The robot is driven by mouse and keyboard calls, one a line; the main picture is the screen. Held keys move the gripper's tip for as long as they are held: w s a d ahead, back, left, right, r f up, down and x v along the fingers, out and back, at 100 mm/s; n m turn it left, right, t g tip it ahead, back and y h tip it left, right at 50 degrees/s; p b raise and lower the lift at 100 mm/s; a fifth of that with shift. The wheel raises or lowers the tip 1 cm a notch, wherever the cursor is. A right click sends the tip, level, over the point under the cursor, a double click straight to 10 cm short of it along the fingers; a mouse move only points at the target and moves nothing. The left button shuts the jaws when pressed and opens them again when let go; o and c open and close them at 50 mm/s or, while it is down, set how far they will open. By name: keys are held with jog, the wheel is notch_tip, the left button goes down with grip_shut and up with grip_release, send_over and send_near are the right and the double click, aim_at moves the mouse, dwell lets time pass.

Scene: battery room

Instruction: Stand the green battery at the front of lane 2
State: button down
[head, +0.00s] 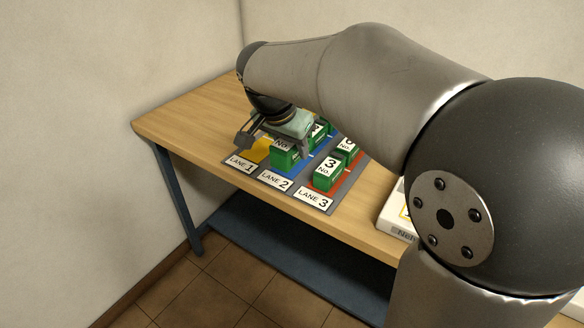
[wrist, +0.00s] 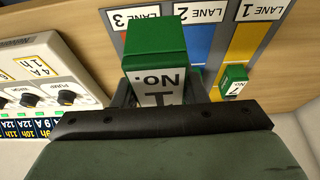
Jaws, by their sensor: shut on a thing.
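My gripper (head: 276,141) is shut on a green battery (head: 284,158) with a white "No." label; it also shows in the wrist view (wrist: 155,45), where the rest of its number is partly hidden by my gripper. In the head view the battery appears over the front part of lane 2, the blue lane (wrist: 199,42). In the wrist view it covers much of lane 3, and the blue front of lane 2 is bare. It looks raised, but the gap below is unclear. The "LANE 2" sign (head: 276,184) lies at the lane's front end.
Another green battery (wrist: 197,71) stands farther back in lane 2, partly hidden. Lane 3 holds a green "No. 3" battery (head: 327,172) and another behind (head: 349,148). Yellow lane 1 has a green battery (wrist: 235,80). A white device with knobs (wrist: 45,75) stands beside the lanes.

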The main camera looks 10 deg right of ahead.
jog(key=w+d+f, duration=0.1)
jog(key=w+f, duration=0.1)
jog(key=w, duration=0.2)
jog(key=w+f+p, duration=0.1)
jog(key=w+f, duration=0.2)
jog(key=w, duration=0.1)
jog(key=w+d+f, duration=0.1)
jog(key=w+f, duration=0.2)
jog(key=w, duration=0.1)
jog(key=shift+d, duration=0.35)
jog(key=shift+w+d+f, duration=0.15)
jog(key=shift+w+f, duration=0.3)
jog(key=shift+f, duration=0.2)
jog(key=shift+w+f+p, duration=0.1)
jog(key=shift+f+p, duration=0.3)
jog(key=shift+f, duration=1.2)
jog(key=shift+f, duration=0.2)
jog(key=c, duration=0.9)
grip_release()
jog(key=shift+o, duration=0.2)
